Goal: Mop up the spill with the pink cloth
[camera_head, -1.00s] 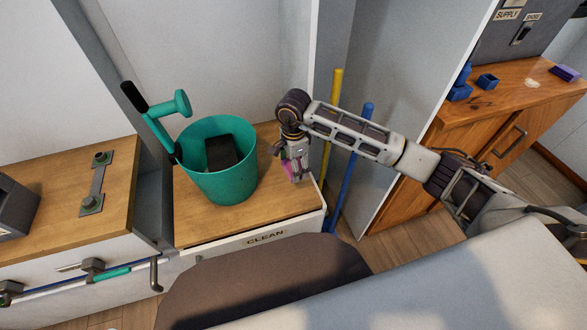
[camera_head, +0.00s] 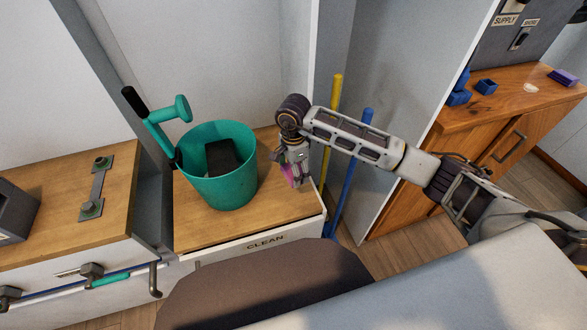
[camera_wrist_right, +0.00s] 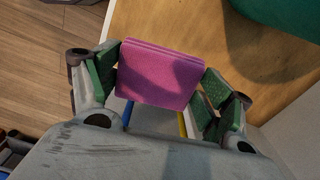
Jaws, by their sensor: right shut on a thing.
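My right gripper (camera_head: 292,177) is shut on the pink cloth (camera_head: 288,174), above the right part of the wooden counter marked CLEAN. In the right wrist view the cloth (camera_wrist_right: 158,75) is a folded pink block between the green-padded fingers (camera_wrist_right: 160,88). Whether it touches the counter is hard to tell. A small pale patch (camera_head: 530,87) lies on the separate wooden counter at the right; it may be the spill, but it is too small to be sure. My left gripper is not in view.
A teal bucket (camera_head: 232,188) with a dark block inside stands left of my right gripper on the CLEAN counter (camera_head: 205,228). Yellow (camera_head: 333,105) and blue (camera_head: 367,125) poles stand just right. Blue boxes (camera_head: 487,86) and a purple item (camera_head: 563,77) sit on the right counter.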

